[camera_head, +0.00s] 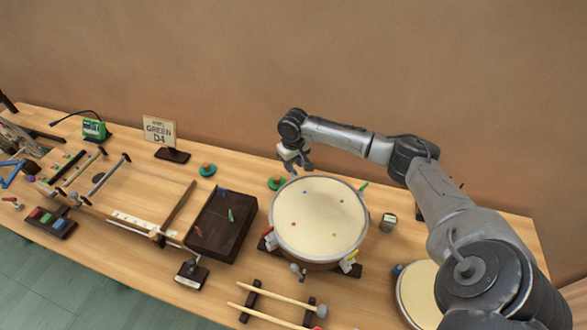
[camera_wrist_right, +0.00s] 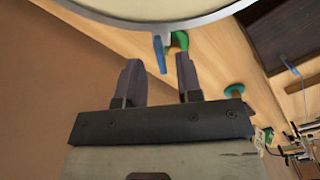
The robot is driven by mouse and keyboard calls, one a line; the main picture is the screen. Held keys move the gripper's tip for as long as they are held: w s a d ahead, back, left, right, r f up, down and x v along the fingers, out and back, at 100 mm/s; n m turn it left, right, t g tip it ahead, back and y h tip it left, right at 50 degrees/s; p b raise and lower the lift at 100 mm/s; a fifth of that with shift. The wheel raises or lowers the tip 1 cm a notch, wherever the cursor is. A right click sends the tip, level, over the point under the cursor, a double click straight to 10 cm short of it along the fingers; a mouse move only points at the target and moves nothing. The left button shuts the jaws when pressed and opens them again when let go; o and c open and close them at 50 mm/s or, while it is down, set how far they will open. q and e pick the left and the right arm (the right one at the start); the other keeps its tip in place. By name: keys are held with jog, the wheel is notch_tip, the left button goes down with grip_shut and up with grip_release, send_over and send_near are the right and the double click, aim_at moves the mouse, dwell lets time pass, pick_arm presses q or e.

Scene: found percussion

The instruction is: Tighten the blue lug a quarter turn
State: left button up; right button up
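A round drum (camera_head: 318,222) with a cream head stands on the table, with small coloured dots on its head. The blue lug (camera_wrist_right: 161,54) shows in the right wrist view, hanging below the drum's metal rim (camera_wrist_right: 130,22). In the head view I cannot make out the blue lug near the gripper. My right gripper (camera_head: 301,166) is at the drum's far left edge. In the right wrist view its two fingers (camera_wrist_right: 159,66) are apart, with the blue lug between and just beyond their tips. I see no contact. My left gripper is not in view.
A dark box (camera_head: 222,228) stands left, a small can (camera_head: 388,222) right. Mallets (camera_head: 275,300) lie in front. A green lug (camera_head: 363,187) sticks out at the drum's right rim. A sign (camera_head: 160,131) stands at the back.

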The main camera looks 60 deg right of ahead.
jog(key=shift+f, duration=1)
grip_shut()
